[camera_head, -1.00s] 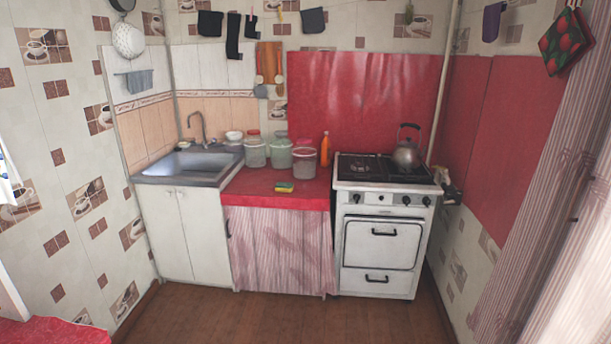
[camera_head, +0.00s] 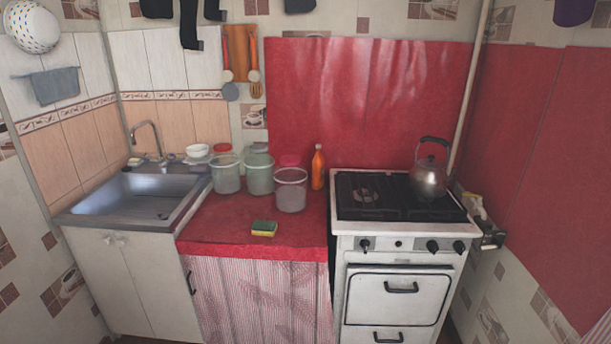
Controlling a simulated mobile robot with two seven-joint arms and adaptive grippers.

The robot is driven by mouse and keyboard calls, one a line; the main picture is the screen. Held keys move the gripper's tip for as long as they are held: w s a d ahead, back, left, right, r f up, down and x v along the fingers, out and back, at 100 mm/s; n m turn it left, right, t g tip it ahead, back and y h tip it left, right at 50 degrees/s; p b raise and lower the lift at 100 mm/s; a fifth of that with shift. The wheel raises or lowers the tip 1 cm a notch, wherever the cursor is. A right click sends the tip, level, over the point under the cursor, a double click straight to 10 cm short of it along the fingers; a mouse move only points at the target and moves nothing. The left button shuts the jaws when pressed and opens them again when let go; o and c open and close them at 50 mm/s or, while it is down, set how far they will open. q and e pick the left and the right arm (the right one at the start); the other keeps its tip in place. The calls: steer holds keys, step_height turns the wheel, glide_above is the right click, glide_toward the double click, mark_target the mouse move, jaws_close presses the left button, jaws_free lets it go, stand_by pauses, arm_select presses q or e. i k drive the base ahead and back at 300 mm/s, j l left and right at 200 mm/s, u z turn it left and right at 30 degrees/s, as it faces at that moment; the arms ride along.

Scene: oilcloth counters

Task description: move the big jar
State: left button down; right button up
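Several clear jars stand close together at the back of the red counter (camera_head: 212,226), between the sink and the stove. A large greenish jar (camera_head: 260,177) is at the back middle and looks the tallest. A clear jar (camera_head: 226,176) stands to its left, and another clear jar (camera_head: 291,193) stands in front to its right. Red lids or jars show partly behind them. I cannot tell for sure which is the big jar. Neither of my grippers shows in the head view.
A sponge (camera_head: 264,229) lies near the counter's front. An orange bottle (camera_head: 318,168) stands right of the jars. The sink (camera_head: 150,197) is left; the stove (camera_head: 400,215) with a kettle (camera_head: 429,180) is right. The counter's front left is clear.

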mark_target(290, 182)
steer(key=i+z, duration=0.1)
steer(key=i, duration=0.7)
steer(key=i+j+z, duration=0.1)
steer(key=i, duration=0.7)
steer(key=j, duration=0.1)
